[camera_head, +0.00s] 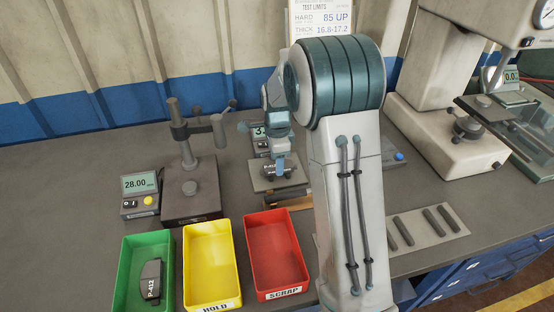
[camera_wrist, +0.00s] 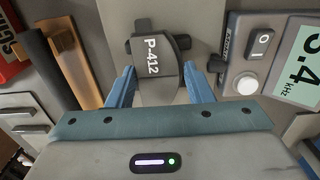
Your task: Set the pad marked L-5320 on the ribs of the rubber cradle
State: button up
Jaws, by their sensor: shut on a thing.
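My gripper (camera_wrist: 159,67) is shut on a dark grey pad (camera_wrist: 160,66), with one blue finger on each side. The pad's white marking reads P-412. In the head view my gripper (camera_head: 280,163) and the pad (camera_head: 271,173) are over a light grey plate (camera_head: 262,185) beside a small display unit. I cannot tell whether the pad touches the plate. A dark block (camera_wrist: 187,42) shows beside the pad in the wrist view. No pad marked L-5320 is readable. A pale plate with several dark raised bars (camera_head: 419,240) lies at the right; I cannot tell which plate is the rubber cradle.
Green (camera_head: 127,255), yellow (camera_head: 193,273) and red (camera_head: 259,262) bins stand along the front. The green one holds a pad (camera_head: 151,279) marked P-412. A gauge stand (camera_head: 190,205) is at left and a press (camera_head: 450,110) at right.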

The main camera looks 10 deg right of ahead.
jog(key=o, duration=1.2)
jog(key=shift+f, duration=0.1)
jog(key=shift+c, duration=0.2)
notch_tip(320, 180, up, 12)
jog(key=s+n+t, duration=0.2)
jog(key=s+n, duration=1.6)
jog(key=s, duration=0.8)
jog(key=shift+s+f+t+p, duration=0.15)
jog(key=shift+s+t+p, duration=0.1)
jog(key=shift+t+p, duration=0.05)
jog(key=shift+a, duration=0.1)
